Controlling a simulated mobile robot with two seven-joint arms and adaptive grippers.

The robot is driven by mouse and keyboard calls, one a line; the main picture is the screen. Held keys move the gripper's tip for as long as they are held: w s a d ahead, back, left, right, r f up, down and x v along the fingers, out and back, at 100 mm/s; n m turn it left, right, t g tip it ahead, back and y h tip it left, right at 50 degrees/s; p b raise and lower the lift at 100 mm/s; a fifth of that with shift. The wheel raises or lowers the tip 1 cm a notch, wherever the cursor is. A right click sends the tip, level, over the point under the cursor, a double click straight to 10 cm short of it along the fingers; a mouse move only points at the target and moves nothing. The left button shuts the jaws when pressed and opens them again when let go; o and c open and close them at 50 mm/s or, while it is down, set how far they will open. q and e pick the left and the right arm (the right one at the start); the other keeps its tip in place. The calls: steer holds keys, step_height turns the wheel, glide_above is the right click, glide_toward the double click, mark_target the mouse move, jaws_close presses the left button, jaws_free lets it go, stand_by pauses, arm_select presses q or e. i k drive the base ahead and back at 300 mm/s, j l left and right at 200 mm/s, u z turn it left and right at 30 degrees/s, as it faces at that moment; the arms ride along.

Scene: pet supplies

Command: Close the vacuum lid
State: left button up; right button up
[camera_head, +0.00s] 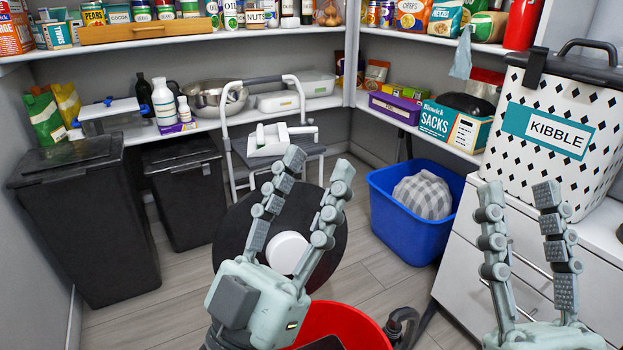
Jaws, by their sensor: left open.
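The vacuum's red drum (350,316) is at the bottom centre, partly hidden by my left gripper and cut off by the frame edge. Its round black lid (232,235) stands raised and tilted back behind the drum, its inner side with a white disc (286,253) facing me. My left gripper (318,165) is open and empty, its fingers pointing up and away in front of the lid. I cannot tell whether it touches the lid. My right gripper (519,195) is at the right, fingers spread and empty, in front of the drawers and away from the vacuum.
A black hose (403,325) is beside the drum. A step stool (275,150) stands behind the lid. Black bins (90,225) are at left, a blue tub (400,215) at right. White drawers (470,265) carry a kibble container (550,95). Some grey floor is clear.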

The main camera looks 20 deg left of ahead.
mark_target(289, 235)
steer(key=j+z, duration=0.2)
steer(key=j, duration=0.5)
steer(key=k+j+z, duration=0.2)
steer(key=j, duration=0.55)
steer(key=i, duration=0.1)
